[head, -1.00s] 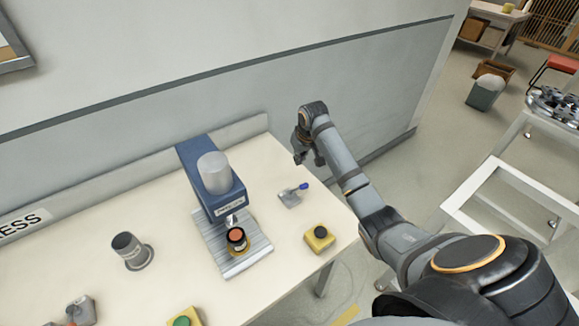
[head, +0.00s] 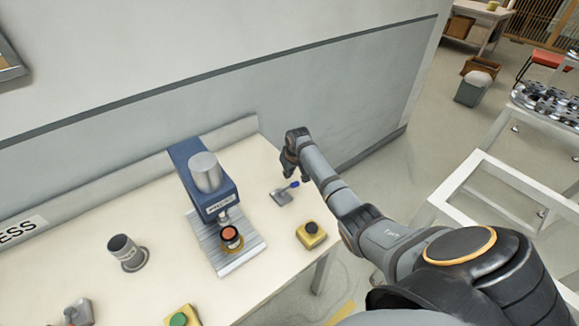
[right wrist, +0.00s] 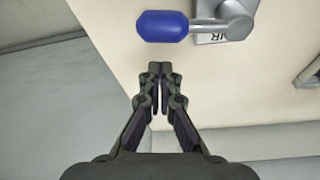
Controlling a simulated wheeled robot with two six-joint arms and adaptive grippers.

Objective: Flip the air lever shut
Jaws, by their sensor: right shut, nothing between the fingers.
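The air lever is a small metal handle with a blue knob (head: 294,184) on a grey plate (head: 282,197), near the right end of the bench. In the right wrist view the blue knob (right wrist: 163,26) lies crosswise just beyond my fingertips, with the metal arm (right wrist: 232,18) to its right and a lettered plate (right wrist: 212,38) partly in view. My right gripper (head: 291,177) is close beside the knob on its wall side. Its fingertips (right wrist: 160,70) are together and empty, with a small visible gap to the knob. My left gripper is not in view.
A blue press (head: 205,185) stands left of the lever. A yellow box with a black button (head: 311,235) sits in front of it. A grey cup-shaped part (head: 123,247) and a green-button box (head: 181,319) are further left. The wall (head: 250,90) runs behind the bench.

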